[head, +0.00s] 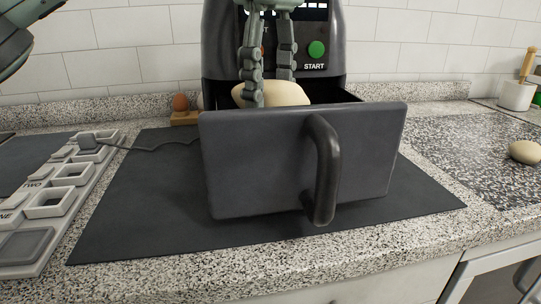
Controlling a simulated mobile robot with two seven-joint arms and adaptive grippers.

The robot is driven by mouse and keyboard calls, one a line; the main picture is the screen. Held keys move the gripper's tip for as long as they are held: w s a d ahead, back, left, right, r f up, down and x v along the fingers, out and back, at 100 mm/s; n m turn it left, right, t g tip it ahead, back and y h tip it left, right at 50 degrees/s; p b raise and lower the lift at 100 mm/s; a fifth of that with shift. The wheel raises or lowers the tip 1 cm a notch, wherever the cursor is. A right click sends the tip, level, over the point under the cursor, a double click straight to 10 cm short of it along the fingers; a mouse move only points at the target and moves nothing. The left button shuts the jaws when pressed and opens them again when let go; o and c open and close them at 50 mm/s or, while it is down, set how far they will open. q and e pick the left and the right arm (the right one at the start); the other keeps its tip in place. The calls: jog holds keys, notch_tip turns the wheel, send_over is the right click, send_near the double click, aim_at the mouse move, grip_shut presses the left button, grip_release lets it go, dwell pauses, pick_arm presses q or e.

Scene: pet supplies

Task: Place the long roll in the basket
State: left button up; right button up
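The long roll (281,93) is beige and smooth. It is at the mouth of the open basket, a dark grey drawer with a handle (218,166) pulled out of the black air fryer. My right gripper (271,90) points down from above with its fingers on either side of the roll, one in front and one behind. It looks shut on the roll. The drawer front hides the roll's lower side and the basket floor, so I cannot tell whether the roll touches the bottom. My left gripper is out of view; only part of my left arm shows at top left.
The air fryer (222,45) stands behind on a dark mat (130,215). Another beige roll (525,152) and a white pot (516,96) are at right.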

pick_arm(q)
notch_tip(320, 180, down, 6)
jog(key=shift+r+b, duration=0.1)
jog(key=shift+b, duration=0.2)
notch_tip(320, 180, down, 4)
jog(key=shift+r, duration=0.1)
pick_arm(e)
jog(key=r, duration=0.3)
jog(key=shift+w, duration=0.2)
jog(key=shift+d+f, duration=0.1)
jog(key=shift+f, duration=0.05)
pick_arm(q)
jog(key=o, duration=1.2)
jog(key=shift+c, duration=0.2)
